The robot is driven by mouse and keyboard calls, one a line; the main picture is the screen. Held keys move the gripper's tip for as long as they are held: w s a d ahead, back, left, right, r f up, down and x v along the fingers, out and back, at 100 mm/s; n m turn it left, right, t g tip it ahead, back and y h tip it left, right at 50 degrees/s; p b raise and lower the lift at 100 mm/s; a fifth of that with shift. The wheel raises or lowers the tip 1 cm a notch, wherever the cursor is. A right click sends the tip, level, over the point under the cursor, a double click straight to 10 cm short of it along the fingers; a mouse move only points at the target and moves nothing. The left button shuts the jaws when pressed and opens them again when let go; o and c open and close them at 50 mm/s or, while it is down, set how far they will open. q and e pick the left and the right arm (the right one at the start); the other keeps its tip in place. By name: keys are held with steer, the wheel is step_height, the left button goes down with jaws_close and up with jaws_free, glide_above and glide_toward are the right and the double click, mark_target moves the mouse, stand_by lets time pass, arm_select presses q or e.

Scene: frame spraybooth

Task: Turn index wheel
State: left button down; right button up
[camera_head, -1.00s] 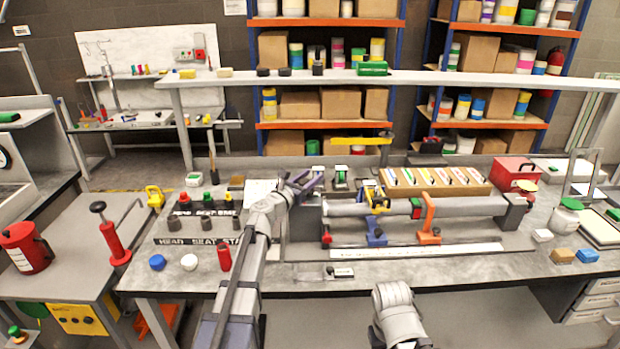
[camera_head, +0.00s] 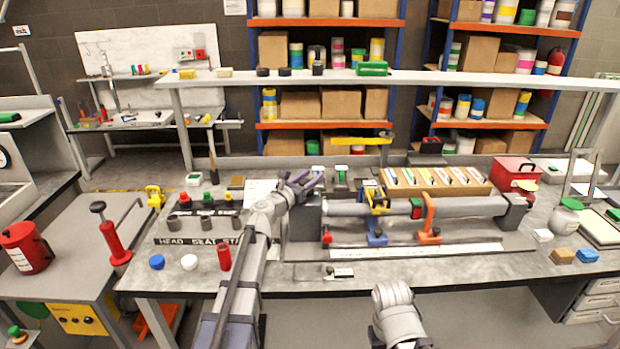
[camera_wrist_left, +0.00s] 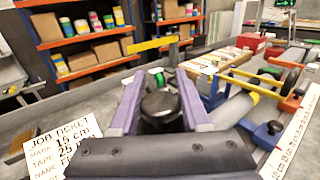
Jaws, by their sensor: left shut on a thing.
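My left gripper (camera_head: 312,181) reaches over the bench to the left end of the tube fixture. In the left wrist view its two purple fingers (camera_wrist_left: 160,98) stand on either side of a dark round wheel (camera_wrist_left: 160,104), which I take to be the index wheel, and are shut on it. In the head view the wheel is hidden by the fingers and arm. A dark block (camera_head: 304,222) stands below the gripper. A grey tube (camera_head: 465,207) runs right from there, through a blue-footed yellow clamp (camera_head: 376,205) and an orange stand (camera_head: 429,218).
A job ticket (camera_wrist_left: 62,142) lies left of the fingers. A yellow bar (camera_head: 362,141) on a post stands behind the fixture. A white ruler strip (camera_head: 430,251) lies in front. Cups (camera_head: 205,222) and a red cylinder (camera_head: 224,257) stand to the left. My right arm (camera_head: 398,312) is at the bottom.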

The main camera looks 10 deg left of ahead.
mark_target(301, 184)
arm_select(q)
steer(key=shift+c, duration=1.9)
jaws_free()
steer(key=shift+v, duration=3.95)
